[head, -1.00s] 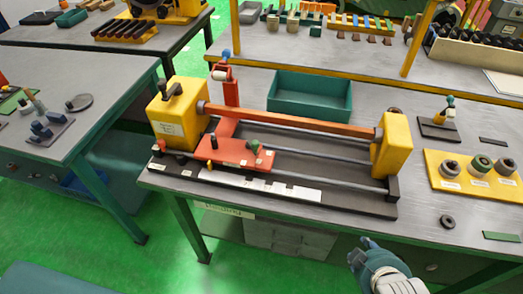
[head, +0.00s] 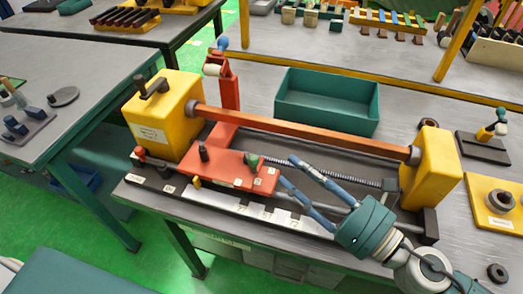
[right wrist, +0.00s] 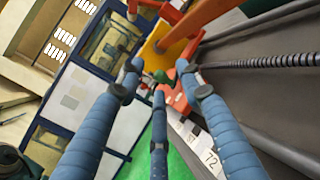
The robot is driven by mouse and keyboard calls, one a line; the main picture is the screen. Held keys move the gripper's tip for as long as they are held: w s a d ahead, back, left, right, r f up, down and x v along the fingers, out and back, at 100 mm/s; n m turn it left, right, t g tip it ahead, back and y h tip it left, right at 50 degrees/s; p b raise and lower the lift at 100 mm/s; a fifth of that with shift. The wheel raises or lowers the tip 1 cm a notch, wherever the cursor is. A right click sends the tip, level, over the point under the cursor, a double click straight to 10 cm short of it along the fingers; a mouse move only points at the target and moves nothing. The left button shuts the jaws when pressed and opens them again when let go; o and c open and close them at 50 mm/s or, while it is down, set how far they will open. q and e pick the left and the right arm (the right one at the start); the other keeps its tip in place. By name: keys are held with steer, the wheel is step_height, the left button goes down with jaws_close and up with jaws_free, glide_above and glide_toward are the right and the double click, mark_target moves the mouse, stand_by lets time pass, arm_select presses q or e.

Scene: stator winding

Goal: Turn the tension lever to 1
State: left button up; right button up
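The winding machine's red carriage (head: 222,172) carries a small green-knobbed lever (head: 252,160), which I take for the tension lever, with small white labels beside it. A black knob (head: 203,153) stands to its left. My right gripper (head: 286,171) has its blue fingers spread and empty, with their tips just right of the green knob and apart from it. In the right wrist view the green knob (right wrist: 160,77) shows beyond the open fingertips, between them. The label digits near the lever are too small to read surely. My left gripper is not seen.
A long orange-brown bar (head: 300,132) runs above the carriage between two yellow end blocks (head: 160,115). A threaded rod (head: 330,174) lies right of the carriage. A white scale strip (head: 245,208) runs along the front. A green tray (head: 328,102) sits behind.

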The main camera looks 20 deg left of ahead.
mark_target(258, 162)
steer(key=a+n+p, duration=0.1)
steer(key=a, duration=0.1)
steer(key=a+n+g+p, duration=0.1)
steer(key=a+f+n+g+p, duration=0.1)
steer(key=a, duration=0.1)
steer(key=shift+w+a, duration=0.15)
steer(key=shift+a, duration=0.2)
steer(key=p+x, duration=0.1)
steer(key=x, duration=0.3)
steer(key=shift+w+a+f, duration=0.15)
steer(key=shift+a, duration=0.1)
steer(key=shift+w+a+f, duration=0.1)
steer(key=shift+w+a, duration=0.05)
steer(key=shift+a, duration=0.1)
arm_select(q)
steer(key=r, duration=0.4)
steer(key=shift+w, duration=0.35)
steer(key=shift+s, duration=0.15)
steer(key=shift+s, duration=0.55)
arm_select(e)
jaws_close()
